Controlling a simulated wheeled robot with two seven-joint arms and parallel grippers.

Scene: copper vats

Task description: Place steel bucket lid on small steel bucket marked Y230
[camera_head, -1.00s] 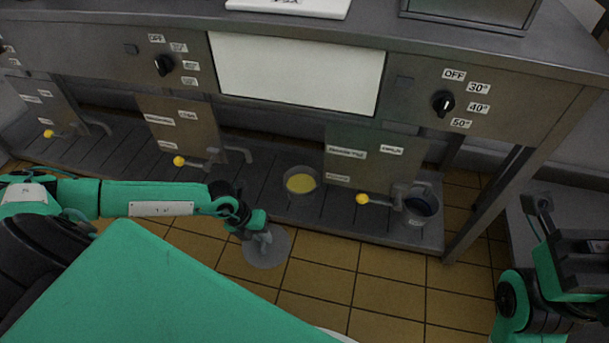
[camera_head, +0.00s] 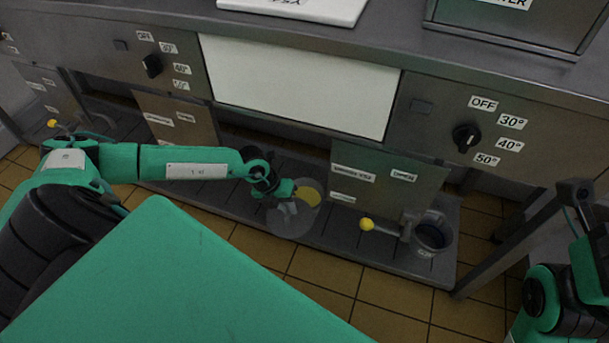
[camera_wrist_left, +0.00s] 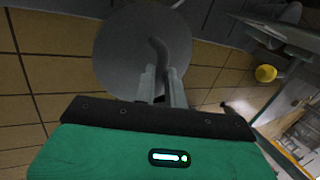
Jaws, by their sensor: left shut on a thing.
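My left gripper (camera_head: 285,190) is shut on the handle of the round grey steel bucket lid (camera_head: 286,224). In the left wrist view the lid (camera_wrist_left: 115,50) hangs beyond the fingertips (camera_wrist_left: 160,78), with its curved handle between them. In the head view the lid overlaps a small bucket with yellow contents (camera_head: 309,195) on the low shelf; most of that bucket is hidden, and I cannot tell whether they touch. Another small steel bucket (camera_head: 432,238), dark inside, stands uncovered under a tap to the right. No Y230 mark is readable on either bucket. My right gripper is out of view.
The low slatted shelf (camera_head: 345,247) runs under the steel counter. A yellow tap knob (camera_head: 366,224) and pipe stick out left of the dark bucket. Panels with dials (camera_head: 466,137) overhang the shelf. The tiled floor (camera_head: 395,295) in front is clear.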

